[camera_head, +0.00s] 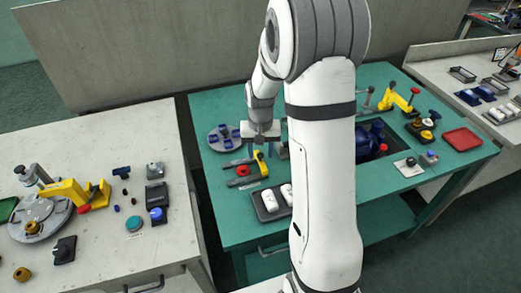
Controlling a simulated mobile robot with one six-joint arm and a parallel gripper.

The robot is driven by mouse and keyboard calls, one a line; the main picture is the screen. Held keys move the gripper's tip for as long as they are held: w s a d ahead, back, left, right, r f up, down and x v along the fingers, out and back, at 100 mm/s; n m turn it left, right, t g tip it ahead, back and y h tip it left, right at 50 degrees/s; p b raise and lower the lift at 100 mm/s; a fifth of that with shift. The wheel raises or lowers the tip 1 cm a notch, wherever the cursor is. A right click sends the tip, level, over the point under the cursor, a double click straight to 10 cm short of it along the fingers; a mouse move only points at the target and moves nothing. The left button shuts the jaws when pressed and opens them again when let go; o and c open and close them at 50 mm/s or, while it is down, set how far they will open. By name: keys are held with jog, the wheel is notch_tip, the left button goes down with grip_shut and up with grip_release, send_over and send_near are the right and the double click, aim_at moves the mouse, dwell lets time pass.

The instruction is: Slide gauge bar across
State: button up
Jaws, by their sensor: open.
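My gripper (261,150) points down over the left part of the green table (225,215). It is open, with its two fingers apart. Close below it is a dark fixture with a yellow piece (260,163) and red parts at its left. I cannot tell whether the fingers touch it. No part can be identified for sure as the gauge bar at this size. My arm hides the middle of the table.
A round grey plate (214,143) with blue parts lies left of the gripper. A dark tray (262,213) with white pieces is in front. A blue pump (364,145), yellow clamp (396,99) and red tray (462,139) stand right of my arm. A white bench (120,155) is at left.

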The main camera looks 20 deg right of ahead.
jog(key=shift+c, duration=0.5)
grip_shut()
